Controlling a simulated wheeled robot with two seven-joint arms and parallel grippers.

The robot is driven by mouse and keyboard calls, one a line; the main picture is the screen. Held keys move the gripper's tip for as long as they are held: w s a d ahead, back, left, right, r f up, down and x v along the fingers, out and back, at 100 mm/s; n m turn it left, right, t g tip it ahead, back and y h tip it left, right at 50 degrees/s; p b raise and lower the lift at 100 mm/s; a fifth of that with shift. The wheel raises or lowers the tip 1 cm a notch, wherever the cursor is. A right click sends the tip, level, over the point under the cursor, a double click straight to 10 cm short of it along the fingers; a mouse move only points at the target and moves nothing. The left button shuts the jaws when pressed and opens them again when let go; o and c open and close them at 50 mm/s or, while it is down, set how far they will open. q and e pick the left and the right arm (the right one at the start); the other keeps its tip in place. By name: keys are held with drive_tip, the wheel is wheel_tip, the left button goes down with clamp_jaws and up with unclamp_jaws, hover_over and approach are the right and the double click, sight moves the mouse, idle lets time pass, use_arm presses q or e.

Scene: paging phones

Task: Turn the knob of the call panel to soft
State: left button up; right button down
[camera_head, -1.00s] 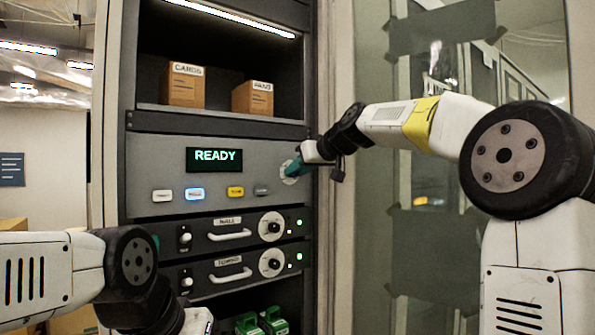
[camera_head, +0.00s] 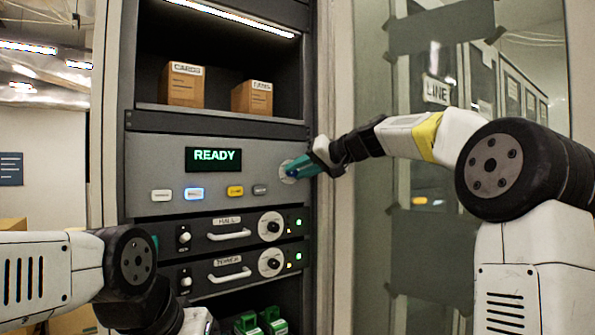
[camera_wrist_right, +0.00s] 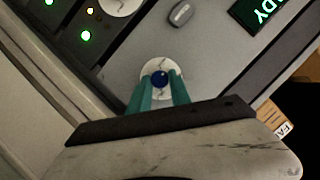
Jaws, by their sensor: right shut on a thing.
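The call panel (camera_head: 145,170) is a grey panel in a rack, with a green READY display (camera_head: 214,159) and a row of small buttons. Its knob sits on a round white dial (camera_head: 287,171) at the panel's right end. In the right wrist view the knob (camera_wrist_right: 160,79) is a dark blue round piece on the white dial (camera_wrist_right: 160,65). My right gripper (camera_head: 296,168) has its teal fingers closed on both sides of the knob; the fingers also show in the wrist view (camera_wrist_right: 160,90). Any dial markings are too small to read.
Below are two drawer units with handles (camera_head: 229,234) and round dials (camera_head: 271,226). A shelf above holds two cardboard boxes (camera_head: 182,84). The rack's right frame and a glass door (camera_head: 430,180) stand close beside my right arm.

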drive_tip(key=m+y, duration=0.1)
drive_tip(key=m, duration=0.1)
drive_tip(key=m+y, duration=0.1)
drive_tip(key=m, duration=0.1)
drive_tip(key=shift+w+d+f, duration=0.15)
drive_tip(key=shift+d+f, duration=0.05)
drive_tip(key=m+y, duration=0.2)
drive_tip(key=m, duration=0.2)
drive_tip(key=shift+f, duration=0.2)
drive_tip(key=shift+m, duration=0.4)
drive_tip(key=c, duration=1.2)
unclamp_jaws()
drive_tip(key=shift+d, duration=0.1)
drive_tip(key=v, duration=0.7)
drive_tip(key=shift+d+f, duration=0.15)
drive_tip(key=shift+d, duration=0.15)
